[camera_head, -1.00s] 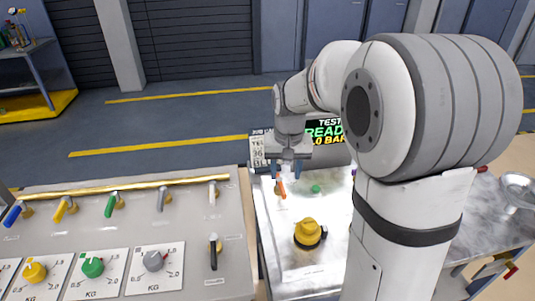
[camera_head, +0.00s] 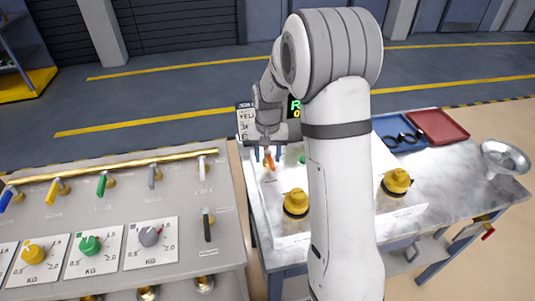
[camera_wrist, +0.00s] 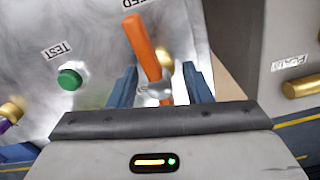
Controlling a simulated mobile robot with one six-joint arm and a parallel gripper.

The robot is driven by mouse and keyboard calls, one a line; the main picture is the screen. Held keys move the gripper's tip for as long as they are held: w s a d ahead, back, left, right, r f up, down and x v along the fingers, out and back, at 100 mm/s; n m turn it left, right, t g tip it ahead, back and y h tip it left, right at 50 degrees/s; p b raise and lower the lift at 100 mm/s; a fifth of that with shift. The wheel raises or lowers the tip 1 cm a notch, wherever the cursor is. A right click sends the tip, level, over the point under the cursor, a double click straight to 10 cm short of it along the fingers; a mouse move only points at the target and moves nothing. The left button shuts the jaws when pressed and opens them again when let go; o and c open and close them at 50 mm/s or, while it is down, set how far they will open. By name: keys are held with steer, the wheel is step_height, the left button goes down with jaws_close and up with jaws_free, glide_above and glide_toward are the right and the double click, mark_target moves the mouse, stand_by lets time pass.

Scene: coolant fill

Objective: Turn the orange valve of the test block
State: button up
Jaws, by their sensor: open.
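The orange valve (camera_wrist: 142,46) is a lever on the pale top of the test block (camera_wrist: 95,20). In the wrist view it lies tilted between the two blue fingers of my gripper (camera_wrist: 160,82), with a visible gap on each side. In the head view the lever (camera_head: 269,161) shows small, just below my gripper (camera_head: 267,150). My gripper is open and points down at it; whether a finger touches the lever cannot be told. A green button (camera_wrist: 70,79) marked TEST sits left of the lever in the wrist view.
Two yellow caps (camera_head: 296,202) (camera_head: 397,182) stand on the block. My arm hides part of the block and its display. A panel (camera_head: 125,215) with coloured levers and dials stands at left. A red tray (camera_head: 438,126) and a metal bowl (camera_head: 506,157) are at right.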

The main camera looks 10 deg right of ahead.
jaws_close()
stand_by(0.5)
steer(key=shift+f+n, duration=0.1)
steer(key=shift+n, duration=0.3)
steer(key=n+b, duration=0.1)
steer(key=n, duration=0.2)
steer(key=shift+n, duration=0.4)
steer(key=n+b, duration=0.1)
steer(key=n, duration=0.3)
steer(key=shift+n, duration=0.3)
steer(key=n+b, duration=0.1)
steer(key=n, duration=0.3)
steer(key=shift+n, duration=2.1)
steer(key=shift+b, duration=0.3)
